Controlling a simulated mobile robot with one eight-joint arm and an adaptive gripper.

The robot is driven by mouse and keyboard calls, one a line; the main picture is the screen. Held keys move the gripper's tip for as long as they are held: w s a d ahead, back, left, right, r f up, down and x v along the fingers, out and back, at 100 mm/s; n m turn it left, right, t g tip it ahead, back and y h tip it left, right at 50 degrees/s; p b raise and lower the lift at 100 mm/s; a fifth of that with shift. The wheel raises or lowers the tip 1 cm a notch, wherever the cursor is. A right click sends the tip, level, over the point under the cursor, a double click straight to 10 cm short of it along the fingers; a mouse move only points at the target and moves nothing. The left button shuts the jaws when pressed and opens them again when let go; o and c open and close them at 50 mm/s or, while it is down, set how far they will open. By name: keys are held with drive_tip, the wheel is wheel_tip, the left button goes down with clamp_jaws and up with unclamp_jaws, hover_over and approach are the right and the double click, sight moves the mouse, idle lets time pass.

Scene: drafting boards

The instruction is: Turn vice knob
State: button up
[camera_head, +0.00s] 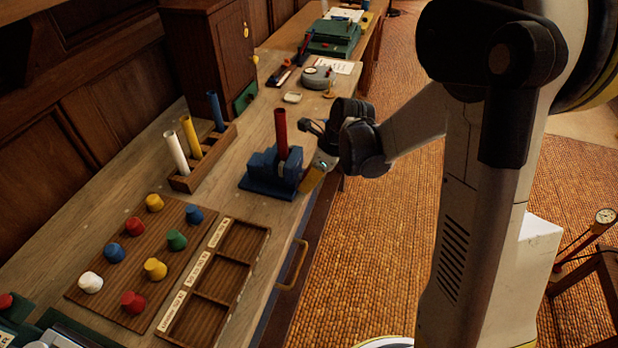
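A blue vice (262,170) stands on the wooden bench near its front edge. A red tube (281,132) stands upright in it. My gripper (316,152) is at the right side of the vice, by the bench edge. A small orange-yellow part (311,180) shows low beside the gripper; I cannot tell whether it is the vice knob. The fingers are small and dark in this view. I cannot tell whether they touch or grip the knob.
A board (178,250) with several coloured pegs and a sectioned wooden tray (225,285) lie in front. A drawer handle (294,265) juts from the bench. Farther back is a grey round device (317,78).

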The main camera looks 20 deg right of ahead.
drive_tip(key=shift+t, duration=0.3)
drive_tip(key=shift+s+f+n+t+h+b, duration=0.1)
drive_tip(key=shift+n+t+h+b, duration=0.2)
drive_tip(key=shift+t+h+b, duration=0.35)
drive_tip(key=t+h+b, duration=0.1)
drive_tip(key=t+b, duration=0.1)
drive_tip(key=shift+f+n+t+h+b, duration=0.1)
drive_tip(key=shift+n+t+h+b, duration=0.15)
drive_tip(key=shift+n+t+b, duration=0.1)
drive_tip(key=t+h+b, duration=0.1)
drive_tip(key=t+b, duration=0.1)
drive_tip(key=shift+n+b, duration=0.25)
drive_tip(key=shift+b, duration=0.05)
drive_tip(key=shift+t+h+b, duration=0.3)
drive_tip(key=shift+h+b, duration=0.05)
drive_tip(key=shift+h, duration=0.05)
drive_tip(key=shift+r, duration=0.2)
drive_tip(key=o, duration=1.2)
